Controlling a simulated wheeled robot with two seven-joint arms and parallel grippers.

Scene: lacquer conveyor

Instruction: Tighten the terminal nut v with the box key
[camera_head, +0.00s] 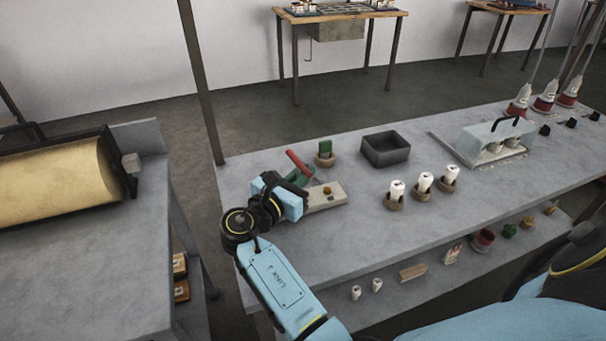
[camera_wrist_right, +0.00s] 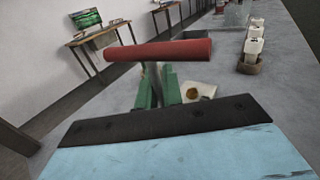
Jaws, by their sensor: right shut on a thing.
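The box key (camera_head: 298,162) has a red crossbar handle, which also shows in the wrist view (camera_wrist_right: 160,50). My right gripper (camera_head: 302,175) has green fingers (camera_wrist_right: 157,82) and is shut on the key's grey shaft below the handle. The key stands somewhat tilted in the head view, and its lower end is hidden by the gripper. A pale terminal block (camera_head: 340,196) lies on the bench beside the gripper, with a brass-coloured nut (camera_head: 327,190) on it; that nut also shows in the wrist view (camera_wrist_right: 209,91). Whether the key touches a nut cannot be seen. My left gripper is not in view.
A green piece in a round holder (camera_head: 325,161) stands behind the gripper. A dark open tray (camera_head: 386,148) and several white pieces in brown cups (camera_head: 421,193) stand to the right. A grey-blue fixture (camera_head: 493,145) is farther right. The bench front (camera_head: 350,240) is clear.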

